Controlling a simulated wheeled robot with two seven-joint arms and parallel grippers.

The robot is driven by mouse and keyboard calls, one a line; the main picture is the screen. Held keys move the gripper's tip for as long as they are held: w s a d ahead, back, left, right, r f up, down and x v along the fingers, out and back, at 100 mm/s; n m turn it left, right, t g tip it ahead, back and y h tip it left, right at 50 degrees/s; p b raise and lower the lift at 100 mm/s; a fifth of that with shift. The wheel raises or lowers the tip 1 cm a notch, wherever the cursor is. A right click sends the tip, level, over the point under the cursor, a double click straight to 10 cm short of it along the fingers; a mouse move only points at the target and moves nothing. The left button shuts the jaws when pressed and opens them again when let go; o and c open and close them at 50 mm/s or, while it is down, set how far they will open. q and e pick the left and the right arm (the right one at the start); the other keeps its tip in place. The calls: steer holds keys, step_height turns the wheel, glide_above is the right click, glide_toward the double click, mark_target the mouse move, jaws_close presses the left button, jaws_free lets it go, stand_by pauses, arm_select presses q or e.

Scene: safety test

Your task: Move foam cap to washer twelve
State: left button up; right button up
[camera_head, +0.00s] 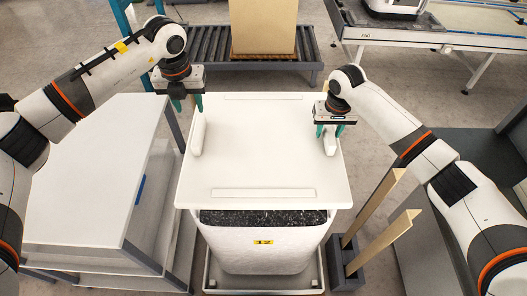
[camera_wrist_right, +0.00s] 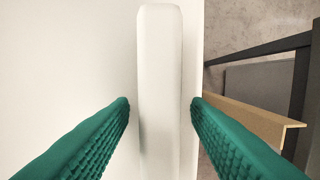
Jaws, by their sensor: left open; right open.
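The foam cap (camera_head: 262,150) is a broad white slab with raised ribs along its edges. It lies level at the centre of the head view. Washer twelve (camera_head: 245,256), a white-wrapped body with a dark speckled top and a yellow "12" label, shows below its near edge. The cap hides the rest; I cannot tell whether they touch. My right gripper (camera_head: 331,130) is open with its green fingers on either side of the cap's right rib, which also shows in the right wrist view (camera_wrist_right: 160,80), with gaps beside it. My left gripper (camera_head: 187,103) is open near the far end of the left rib (camera_head: 198,133).
A white-topped table (camera_head: 85,190) stands close on the left. Beige corner strips (camera_head: 385,242) stand in a dark holder (camera_head: 345,268) right of the washer. Behind are a roller conveyor (camera_head: 208,46) with a cardboard box (camera_head: 263,28) and another conveyor line (camera_head: 460,38).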

step_height(320, 180, up, 12)
steer(key=s, duration=0.1)
steer(key=shift+s, duration=0.2)
steer(key=shift+f, duration=0.15)
stand_by(0.5)
